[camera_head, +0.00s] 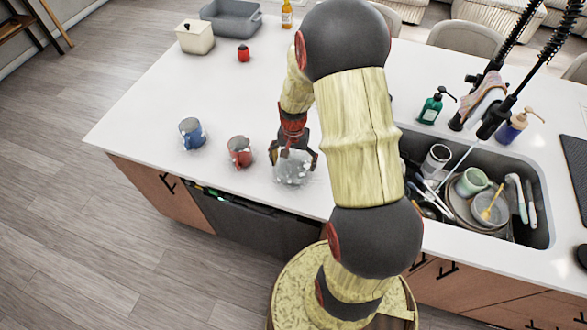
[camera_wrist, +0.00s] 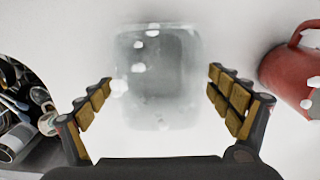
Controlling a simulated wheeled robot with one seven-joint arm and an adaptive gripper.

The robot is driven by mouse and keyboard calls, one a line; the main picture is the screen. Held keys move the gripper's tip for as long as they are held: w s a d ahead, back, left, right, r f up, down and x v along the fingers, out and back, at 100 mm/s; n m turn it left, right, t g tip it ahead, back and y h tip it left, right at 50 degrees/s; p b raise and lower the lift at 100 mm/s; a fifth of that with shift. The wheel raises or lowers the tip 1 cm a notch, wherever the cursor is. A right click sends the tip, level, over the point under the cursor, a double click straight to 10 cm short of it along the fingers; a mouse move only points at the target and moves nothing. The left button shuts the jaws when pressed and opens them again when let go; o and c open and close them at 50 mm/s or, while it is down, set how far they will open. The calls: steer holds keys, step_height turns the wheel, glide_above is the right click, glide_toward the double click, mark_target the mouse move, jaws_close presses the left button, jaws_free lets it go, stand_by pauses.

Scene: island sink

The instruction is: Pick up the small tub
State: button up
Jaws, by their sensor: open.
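The small tub (camera_wrist: 160,78) is a clear, see-through container with white flecks around it, standing on the white counter. In the wrist view it lies in the upper middle, between and ahead of the fingers. In the head view the tub (camera_head: 292,170) is near the counter's front edge, right under my gripper (camera_head: 293,156). My gripper, also seen in the wrist view (camera_wrist: 160,95), is open with one finger on each side of the tub. Gaps show between the fingers and the tub's sides. My arm hides part of the counter behind it.
A red mug (camera_head: 240,152) stands close left of the tub and shows at the right of the wrist view (camera_wrist: 296,75). A blue mug (camera_head: 192,133) stands further left. The sink (camera_head: 535,190) with dishes lies to the right.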

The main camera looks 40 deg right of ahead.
steer(key=shift+c, duration=1)
steer(key=c, duration=1)
steer(key=shift+r, duration=0.15)
